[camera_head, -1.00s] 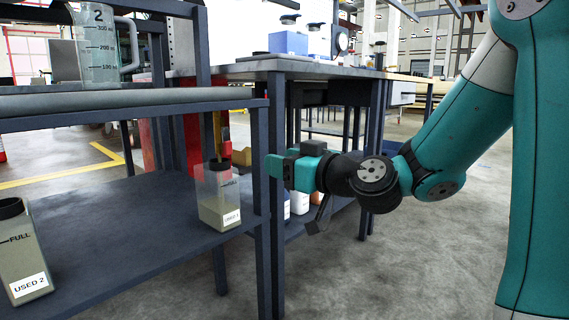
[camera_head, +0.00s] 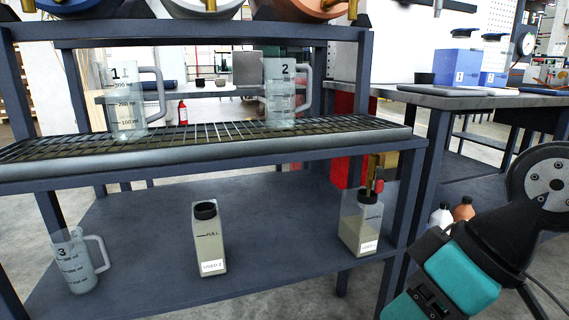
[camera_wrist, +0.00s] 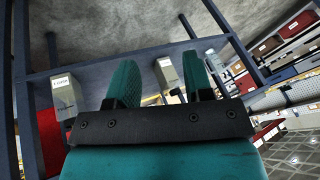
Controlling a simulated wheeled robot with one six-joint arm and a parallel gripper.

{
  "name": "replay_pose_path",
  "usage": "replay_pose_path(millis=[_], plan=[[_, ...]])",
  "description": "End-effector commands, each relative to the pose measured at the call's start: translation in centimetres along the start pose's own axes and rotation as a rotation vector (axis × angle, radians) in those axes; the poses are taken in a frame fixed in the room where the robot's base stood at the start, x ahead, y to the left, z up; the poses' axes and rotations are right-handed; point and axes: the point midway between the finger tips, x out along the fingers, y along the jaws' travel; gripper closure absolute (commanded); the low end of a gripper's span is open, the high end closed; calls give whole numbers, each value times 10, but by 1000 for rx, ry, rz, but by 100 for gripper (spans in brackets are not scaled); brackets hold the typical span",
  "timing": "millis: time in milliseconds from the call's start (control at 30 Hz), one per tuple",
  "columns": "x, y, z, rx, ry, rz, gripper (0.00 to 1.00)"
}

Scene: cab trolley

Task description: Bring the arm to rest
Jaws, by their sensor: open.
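My arm shows at the lower right of the head view, bent, with my teal-and-black gripper (camera_head: 405,308) pointing down and partly cut off by the bottom edge. It is in front of the rack's right end and to the right of the USED 1 bottle (camera_head: 362,222). In the wrist view, the two teal fingers of my gripper (camera_wrist: 158,75) stand apart with nothing held. A pale labelled container (camera_wrist: 168,78) shows beyond the gap. I cannot tell how far it is from the fingers.
The rack's lower shelf (camera_head: 290,215) also bears the USED 2 bottle (camera_head: 209,240) and jug 3 (camera_head: 78,262). Jugs 1 (camera_head: 126,108) and 2 (camera_head: 281,92) stand on the grating above. A workbench (camera_head: 440,98) stands behind on the right, close to my arm.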

Motion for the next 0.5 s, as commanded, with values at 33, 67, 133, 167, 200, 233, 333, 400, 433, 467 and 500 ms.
replay_pose_path(millis=[33, 67, 133, 167, 200, 233, 333, 400, 433, 467, 500], plan=[[-20, -15, 7, 13, -79, 13, 53], [-27, -19, 14, 31, -130, 26, 53], [-44, -26, 19, 62, -189, 45, 53], [-51, -28, 15, 63, -185, 44, 53], [-60, -31, 11, 64, -184, 43, 53], [-66, -34, 8, 63, -184, 43, 53], [-91, -42, -4, 63, -183, 42, 53], [-111, -49, -13, 62, -182, 41, 53], [-120, -52, -17, 62, -182, 41, 53], [-130, -56, -21, 62, -182, 41, 53], [-143, -61, -27, 61, -182, 41, 53]])
